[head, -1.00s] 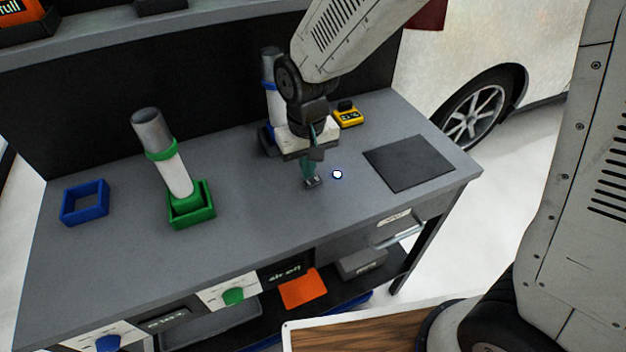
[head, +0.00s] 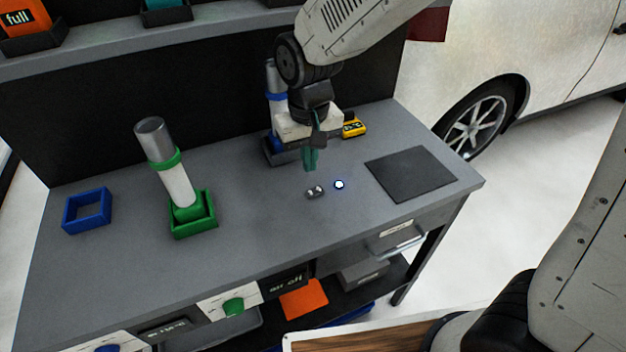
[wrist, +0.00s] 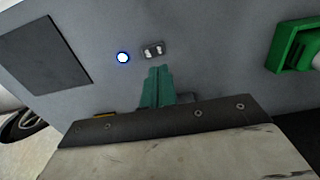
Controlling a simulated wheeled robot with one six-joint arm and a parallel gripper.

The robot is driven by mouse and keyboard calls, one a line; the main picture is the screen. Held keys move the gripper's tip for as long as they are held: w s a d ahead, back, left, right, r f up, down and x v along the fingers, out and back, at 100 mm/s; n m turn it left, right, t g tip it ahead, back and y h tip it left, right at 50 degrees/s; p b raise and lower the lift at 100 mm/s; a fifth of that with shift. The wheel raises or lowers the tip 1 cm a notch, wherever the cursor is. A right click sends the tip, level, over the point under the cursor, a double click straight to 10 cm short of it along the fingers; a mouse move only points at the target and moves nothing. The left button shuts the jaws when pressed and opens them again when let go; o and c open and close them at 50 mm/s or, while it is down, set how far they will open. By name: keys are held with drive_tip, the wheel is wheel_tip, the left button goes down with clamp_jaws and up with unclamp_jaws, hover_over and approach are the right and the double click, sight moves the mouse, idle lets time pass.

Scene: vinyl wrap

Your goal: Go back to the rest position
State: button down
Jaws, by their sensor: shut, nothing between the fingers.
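My gripper (head: 311,158) is above the grey workbench (head: 270,215), toward its back middle. Its teal fingers are together with nothing between them, and they also show in the wrist view (wrist: 158,85). A small grey metal piece (head: 315,192) lies on the bench just below and in front of the fingertips, apart from them. It also shows in the wrist view (wrist: 153,50), beyond the fingertips.
A white disc with a blue rim (head: 339,184) and a dark square mat (head: 410,174) are to the right. A green-based cylinder (head: 175,175) and a blue square frame (head: 87,211) stand left. Behind my gripper are a blue-banded cylinder (head: 276,85) and a yellow device (head: 354,129).

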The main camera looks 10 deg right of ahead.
drive_tip(key=s+d+r+m, duration=0.1)
drive_tip(key=s+d+r, duration=0.5)
drive_tip(key=s+d, duration=0.3)
drive_tip(key=s+d+r+m+t, duration=0.1)
drive_tip(key=s+d+r+m, duration=0.1)
drive_tip(key=s+d+r, duration=0.5)
drive_tip(key=s+d, duration=0.3)
drive_tip(key=d, duration=0.2)
drive_tip(key=shift+s, duration=0.3)
